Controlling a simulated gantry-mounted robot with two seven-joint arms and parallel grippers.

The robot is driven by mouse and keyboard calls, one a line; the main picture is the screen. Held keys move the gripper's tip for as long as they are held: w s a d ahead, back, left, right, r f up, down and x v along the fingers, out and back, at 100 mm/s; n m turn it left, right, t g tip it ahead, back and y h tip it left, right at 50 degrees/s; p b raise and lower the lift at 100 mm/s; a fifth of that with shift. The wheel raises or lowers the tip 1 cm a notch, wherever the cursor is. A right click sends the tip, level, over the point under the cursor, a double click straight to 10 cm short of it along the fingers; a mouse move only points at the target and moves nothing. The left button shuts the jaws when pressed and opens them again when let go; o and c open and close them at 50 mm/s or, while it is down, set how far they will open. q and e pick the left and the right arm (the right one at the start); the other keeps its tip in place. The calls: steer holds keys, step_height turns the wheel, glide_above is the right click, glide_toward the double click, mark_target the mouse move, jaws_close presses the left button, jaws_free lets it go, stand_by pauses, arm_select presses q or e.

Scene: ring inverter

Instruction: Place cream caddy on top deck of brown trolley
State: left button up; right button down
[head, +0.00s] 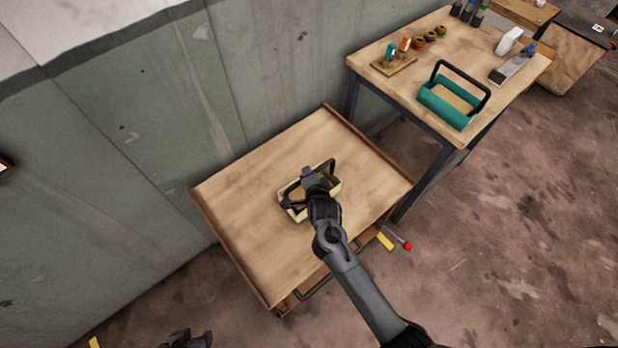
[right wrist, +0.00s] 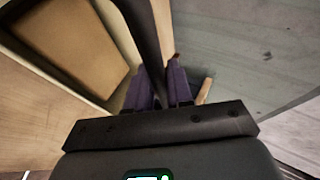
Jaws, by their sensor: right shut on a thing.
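The cream caddy (head: 297,214) is a small open box with a black handle, over the middle of the brown trolley's wooden top deck (head: 250,215). I cannot tell whether it rests on the deck or hangs just above it. My right gripper (head: 307,173) is shut on the caddy's handle. In the right wrist view, its purple fingertips (right wrist: 168,88) close around the dark handle (right wrist: 141,35), and the caddy's tan inside floor (right wrist: 70,38) shows at the upper left. My left gripper (head: 188,339) shows only partly at the bottom edge; its jaws are unclear.
The deck has raised brown edges (head: 368,143) on two sides and bare wood around the caddy. A workbench (head: 395,97) behind right carries a teal caddy (head: 447,105), a small rack (head: 393,65) and bottles. A green-grey wall (head: 130,130) stands close behind the trolley.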

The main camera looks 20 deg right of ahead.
steer(key=shift+f, duration=0.4)
steer(key=shift+w, duration=0.1)
steer(key=c, duration=1.5)
jaws_free()
steer(key=shift+f, duration=0.25)
steer(key=o, duration=0.5)
steer(key=shift+r, duration=0.2)
